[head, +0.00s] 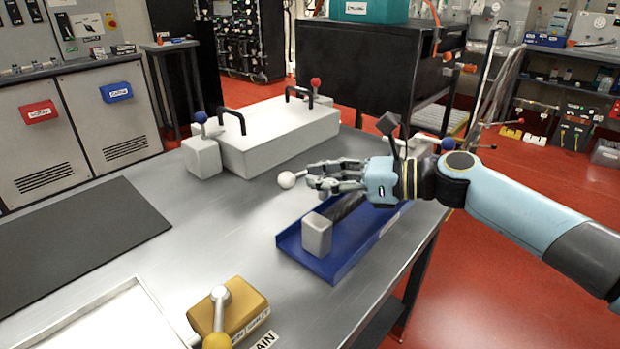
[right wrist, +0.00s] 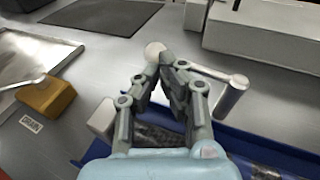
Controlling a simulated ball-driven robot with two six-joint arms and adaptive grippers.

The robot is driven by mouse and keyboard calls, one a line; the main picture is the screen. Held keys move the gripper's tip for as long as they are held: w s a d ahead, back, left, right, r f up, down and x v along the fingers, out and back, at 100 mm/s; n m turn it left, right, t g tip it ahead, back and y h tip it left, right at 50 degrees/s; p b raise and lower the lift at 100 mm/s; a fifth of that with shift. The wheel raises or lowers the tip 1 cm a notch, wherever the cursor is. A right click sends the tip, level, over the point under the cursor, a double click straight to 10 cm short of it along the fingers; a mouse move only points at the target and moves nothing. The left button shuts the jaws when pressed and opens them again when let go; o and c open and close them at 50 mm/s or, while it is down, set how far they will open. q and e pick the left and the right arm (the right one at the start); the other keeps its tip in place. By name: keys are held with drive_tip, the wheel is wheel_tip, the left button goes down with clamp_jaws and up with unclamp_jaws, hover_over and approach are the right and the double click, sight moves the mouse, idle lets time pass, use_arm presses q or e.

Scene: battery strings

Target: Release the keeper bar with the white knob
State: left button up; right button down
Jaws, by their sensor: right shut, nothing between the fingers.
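The white knob (head: 287,180) is a ball at the end of a short pale bar (head: 300,175). In the right wrist view the knob (right wrist: 153,49) shows just beyond my fingertips, and the bar (right wrist: 212,73) runs right to a dark grey post (right wrist: 231,98). My right gripper (head: 313,178) is shut and empty, with its fingertips (right wrist: 167,62) right beside the knob; I cannot tell whether they touch it. The gripper hides part of the bar in the head view. Below it lies a blue tray (head: 290,243) with a grey block (head: 316,235). My left gripper is not in view.
A long white case (head: 275,140) with black handles stands behind, with a blue-knobbed lever (head: 201,117) and a red-knobbed lever (head: 315,82). A yellow block with a lever (head: 243,310) sits at the front. A dark mat (head: 75,245) lies left; the steel table between is clear.

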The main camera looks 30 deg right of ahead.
sight(295, 177)
drive_tip(key=shift+x, duration=1)
drive_tip(key=m+h+p, duration=0.1)
drive_tip(key=p, duration=0.1)
drive_tip(key=w+a+t+h+p, duration=0.1)
drive_tip(key=p, duration=0.1)
drive_tip(key=shift+w+r+m+t+p, duration=0.15)
drive_tip(key=shift+r+m+t+p, duration=0.15)
drive_tip(key=shift+r+m, duration=0.1)
drive_tip(key=shift+w+a+f+m+h+p, duration=0.3)
drive_tip(key=shift+w+h+p, duration=0.1)
drive_tip(key=shift+w+h, duration=0.1)
